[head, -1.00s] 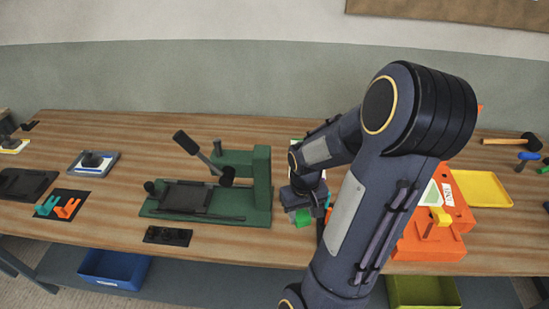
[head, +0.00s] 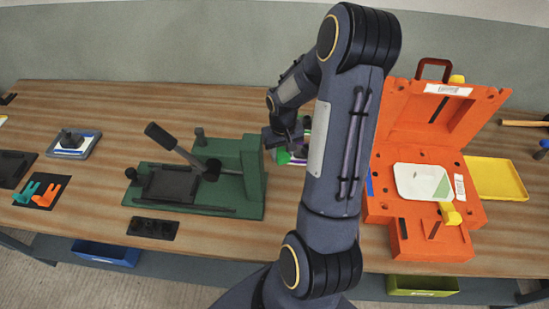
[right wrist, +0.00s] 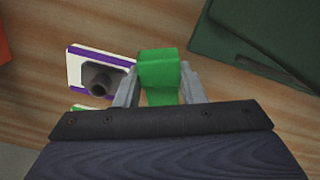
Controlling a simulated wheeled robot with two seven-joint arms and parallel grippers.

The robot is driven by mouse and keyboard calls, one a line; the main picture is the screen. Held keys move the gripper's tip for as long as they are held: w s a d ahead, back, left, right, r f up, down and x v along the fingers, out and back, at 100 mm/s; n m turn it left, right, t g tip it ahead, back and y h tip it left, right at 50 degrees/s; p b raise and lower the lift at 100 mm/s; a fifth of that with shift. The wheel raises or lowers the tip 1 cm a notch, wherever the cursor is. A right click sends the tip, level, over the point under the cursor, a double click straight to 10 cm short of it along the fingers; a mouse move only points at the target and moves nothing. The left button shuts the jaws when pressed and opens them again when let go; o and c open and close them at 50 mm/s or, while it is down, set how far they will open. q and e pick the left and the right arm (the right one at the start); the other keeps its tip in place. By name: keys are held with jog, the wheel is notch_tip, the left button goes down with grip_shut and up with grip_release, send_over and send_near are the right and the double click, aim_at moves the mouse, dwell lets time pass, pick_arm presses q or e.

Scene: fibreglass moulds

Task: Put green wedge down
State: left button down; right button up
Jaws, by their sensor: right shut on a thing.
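The green wedge (right wrist: 158,70) is between the two grey fingers of my right gripper in the right wrist view, shut on it. Bare wood shows around it below. A white plate with a purple border (right wrist: 75,68) and a dark knob lies on the table to the left of the wedge in the wrist view. My left gripper is not in view.
A green press (head: 255,180) with a lever stands left of my gripper. An open orange case (head: 400,208) stands to the right, with a yellow tray (head: 505,180) beyond it. Left are a black mat with teal and orange pieces (head: 40,190) and a grey-blue plate (head: 82,150). The wood behind the press is clear.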

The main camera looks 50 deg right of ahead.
jog(key=b, duration=0.2)
send_over(275, 166)
notch_tip(275, 166, down, 4)
jog(key=shift+s+f, duration=0.1)
jog(key=shift+f, duration=0.15)
jog(key=shift+w+f+b, duration=0.2)
jog(key=shift+f+b, duration=0.65)
jog(key=shift+f, duration=0.8)
jog(key=shift+f, duration=0.15)
jog(key=o, duration=0.5)
jog(key=shift+f, duration=0.1)
jog(key=shift+o, duration=1)
